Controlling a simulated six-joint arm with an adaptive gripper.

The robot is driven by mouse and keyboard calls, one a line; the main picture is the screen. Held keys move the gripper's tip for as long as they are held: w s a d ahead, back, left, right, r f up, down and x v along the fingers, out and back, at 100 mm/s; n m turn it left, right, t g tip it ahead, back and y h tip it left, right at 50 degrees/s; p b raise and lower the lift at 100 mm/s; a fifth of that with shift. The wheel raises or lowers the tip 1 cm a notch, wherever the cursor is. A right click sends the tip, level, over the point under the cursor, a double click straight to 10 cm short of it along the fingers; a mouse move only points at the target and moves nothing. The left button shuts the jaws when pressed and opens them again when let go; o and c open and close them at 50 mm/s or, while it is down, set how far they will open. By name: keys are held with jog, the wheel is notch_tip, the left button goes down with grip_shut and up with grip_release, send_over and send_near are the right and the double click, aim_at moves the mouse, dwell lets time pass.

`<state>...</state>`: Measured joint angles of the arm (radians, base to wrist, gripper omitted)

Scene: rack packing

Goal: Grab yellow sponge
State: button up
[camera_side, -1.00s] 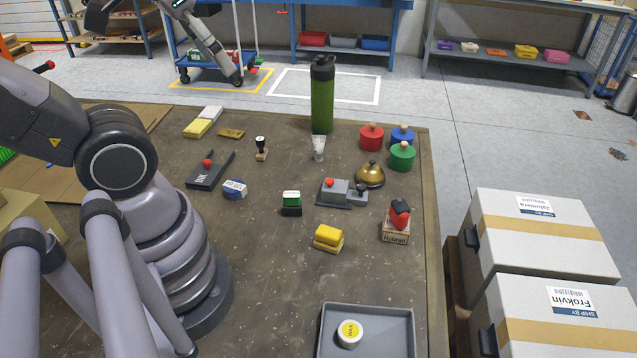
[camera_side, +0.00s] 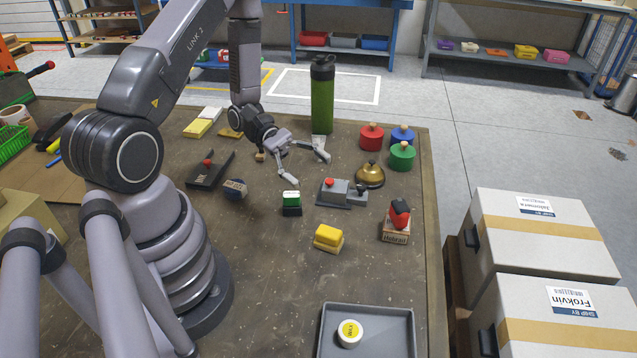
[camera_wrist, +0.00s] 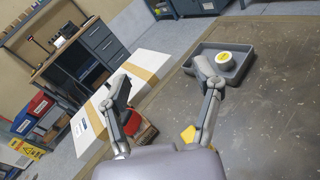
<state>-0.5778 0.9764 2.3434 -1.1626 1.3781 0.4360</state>
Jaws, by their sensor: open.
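A yellow sponge-like block (camera_side: 328,234) with a paler lower layer lies on the table, right of centre in the side view. In the wrist view a yellow piece (camera_wrist: 188,134), probably the same block, shows partly hidden behind the right finger. My gripper (camera_side: 310,170) is open and empty, with its fingers spread above the table. It is behind the block in the side view, apart from it and near the green-topped stamp. In the wrist view the open fingers (camera_wrist: 161,76) have nothing between them close by.
A green-topped block (camera_side: 291,200), a grey device with a red button (camera_side: 340,192), a brass bell (camera_side: 369,175) and a red-topped box (camera_side: 396,232) stand around. A grey tray (camera_side: 322,318) holds a yellow-lidded jar (camera_side: 349,335). A tall green bottle (camera_side: 322,105) stands behind. Table around the block is clear.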

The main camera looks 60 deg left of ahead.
notch_tip(320, 180, down, 9)
jog(key=a+n+t+y, duration=0.1)
jog(key=a+n+t, duration=0.1)
jog(key=n+t, duration=0.55)
send_near(341, 236)
jog(key=shift+w+d+r+g, duration=0.1)
jog(key=shift+w+d+g, duration=0.1)
jog(key=shift+w+d, duration=0.25)
jog(key=shift+w+d+g, duration=0.15)
jog(key=shift+w+d, duration=0.05)
jog(key=shift+d, duration=0.4)
jog(key=shift+w+d+r, duration=0.15)
jog(key=shift+w+d, duration=0.15)
jog(key=shift+d, duration=0.15)
jog(key=shift+x, duration=3.25)
jog(key=c, duration=1.2)
